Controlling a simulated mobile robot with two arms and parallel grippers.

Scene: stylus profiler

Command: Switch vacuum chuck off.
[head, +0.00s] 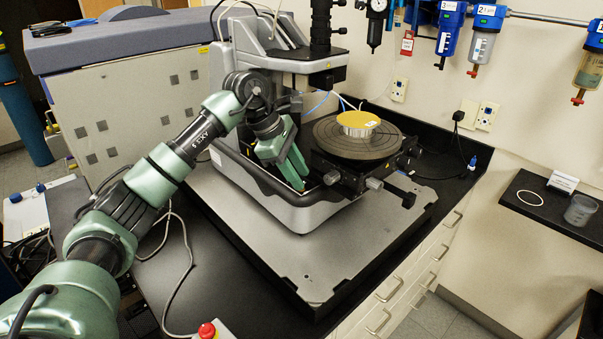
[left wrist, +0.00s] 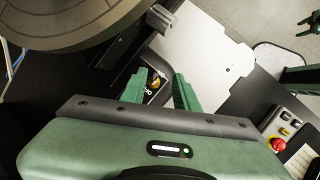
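The round dark stage (head: 358,140) of the profiler carries a shiny chuck with a gold disc (head: 358,119) on top. In the left wrist view, a small brass-coloured switch (left wrist: 155,79) sits on a black panel with white lettering; its setting is too small to tell. My left gripper (head: 296,178) reaches down at the machine's front, left of the stage. In the left wrist view, its green fingers (left wrist: 160,90) are apart, with the switch showing between them and nothing held. My right gripper (left wrist: 304,27) seems to show at the top right edge, its fingers apart.
Stage knobs (head: 374,183) stick out at the front. A red button (head: 207,330) is at the bench's front; the grey base plate (head: 310,255) is mostly clear.

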